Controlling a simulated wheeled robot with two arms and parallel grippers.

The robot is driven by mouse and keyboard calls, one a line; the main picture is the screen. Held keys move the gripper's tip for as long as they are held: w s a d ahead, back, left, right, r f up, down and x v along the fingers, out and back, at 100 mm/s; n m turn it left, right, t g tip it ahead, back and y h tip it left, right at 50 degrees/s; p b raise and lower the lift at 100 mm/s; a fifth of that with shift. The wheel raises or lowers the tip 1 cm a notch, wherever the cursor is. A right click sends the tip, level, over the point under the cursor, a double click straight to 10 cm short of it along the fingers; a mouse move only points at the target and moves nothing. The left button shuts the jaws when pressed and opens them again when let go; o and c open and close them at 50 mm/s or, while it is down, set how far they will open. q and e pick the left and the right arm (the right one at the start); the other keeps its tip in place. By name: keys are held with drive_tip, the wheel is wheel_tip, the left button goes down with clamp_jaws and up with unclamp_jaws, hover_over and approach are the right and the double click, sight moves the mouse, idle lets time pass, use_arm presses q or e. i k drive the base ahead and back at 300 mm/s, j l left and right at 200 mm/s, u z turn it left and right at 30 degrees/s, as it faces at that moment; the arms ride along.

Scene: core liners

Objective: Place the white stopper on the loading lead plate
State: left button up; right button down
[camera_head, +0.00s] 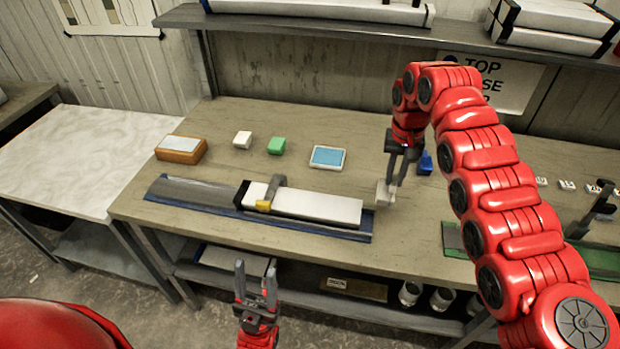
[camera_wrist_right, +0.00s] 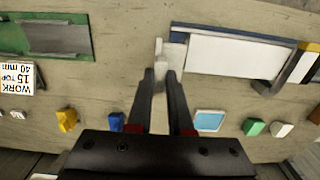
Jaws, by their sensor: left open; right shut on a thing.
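My right gripper (camera_head: 392,182) points down at the right end of the blue tray (camera_head: 160,193). It is shut on a small white piece (camera_head: 385,194), apparently the white stopper, just beyond the tray's right end; the wrist view shows it (camera_wrist_right: 172,56) at the fingertips. Whether it touches the table or tray is unclear. A long white liner (camera_head: 320,206) lies in the tray, with a dark grey plate (camera_head: 195,194) to its left. I cannot tell which surface is the loading lead plate. My left gripper (camera_head: 256,280) is open and empty, in front of the bench.
A white block (camera_head: 242,140), green block (camera_head: 277,145), blue-topped dish (camera_head: 328,157) and orange box (camera_head: 180,150) stand behind the tray. A blue block (camera_head: 425,163) is beside my right gripper. A green tray (camera_wrist_right: 45,38) lies off to the side. A shelf (camera_head: 300,22) hangs above.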

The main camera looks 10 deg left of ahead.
sight(195, 192)
drive_tip(key=j, duration=2.55)
